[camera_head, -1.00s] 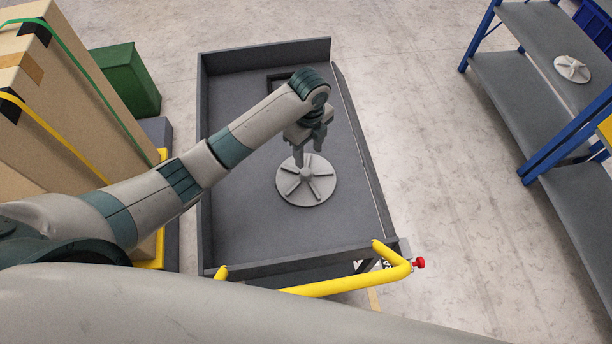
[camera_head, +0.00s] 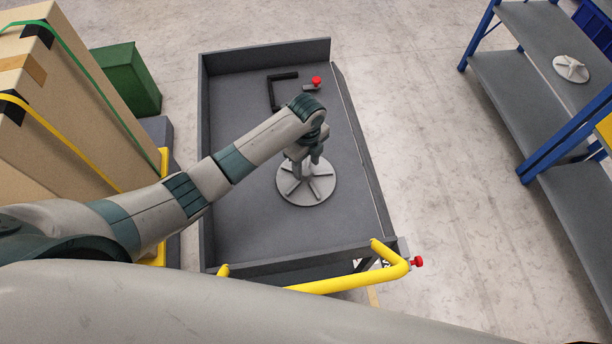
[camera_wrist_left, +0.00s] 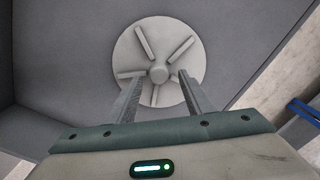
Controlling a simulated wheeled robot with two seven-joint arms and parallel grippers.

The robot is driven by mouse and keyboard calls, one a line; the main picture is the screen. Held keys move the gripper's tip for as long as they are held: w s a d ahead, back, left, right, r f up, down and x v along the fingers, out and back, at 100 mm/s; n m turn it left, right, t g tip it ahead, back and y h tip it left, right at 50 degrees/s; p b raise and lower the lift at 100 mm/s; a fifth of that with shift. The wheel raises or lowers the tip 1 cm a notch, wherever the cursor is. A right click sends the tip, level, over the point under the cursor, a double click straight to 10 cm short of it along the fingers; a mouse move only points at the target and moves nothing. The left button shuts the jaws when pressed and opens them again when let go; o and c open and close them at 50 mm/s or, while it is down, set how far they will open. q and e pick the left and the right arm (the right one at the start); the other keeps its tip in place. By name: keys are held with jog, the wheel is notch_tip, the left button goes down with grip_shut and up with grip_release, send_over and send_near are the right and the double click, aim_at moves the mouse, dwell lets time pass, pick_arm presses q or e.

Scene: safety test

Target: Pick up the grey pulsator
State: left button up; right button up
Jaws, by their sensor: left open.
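The grey pulsator (camera_head: 306,190) is a round disc with raised radial fins and a central hub. It lies flat on the dark grey cart bed (camera_head: 240,215). My left gripper (camera_head: 307,172) is open directly over it, its fingers pointing down at the hub and partly hiding it in the head view. In the left wrist view the pulsator (camera_wrist_left: 160,40) shows ahead of the fingers (camera_wrist_left: 158,82), with the hub between the two fingertips. I cannot tell whether the fingers touch it. My right gripper is not in view.
A black bracket (camera_head: 272,92) and a red-knobbed part (camera_head: 316,81) lie at the cart's far end. The cart has raised walls and a yellow handle (camera_head: 340,286). A similar disc (camera_head: 570,69) sits on the blue-framed shelf at right. Stacked cardboard boxes (camera_head: 75,120) stand at left.

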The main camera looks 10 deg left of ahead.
aim_at(306, 171)
pick_arm(q)
jog(key=shift+a+f, duration=0.15)
jog(key=shift+f, duration=1.5)
grip_shut()
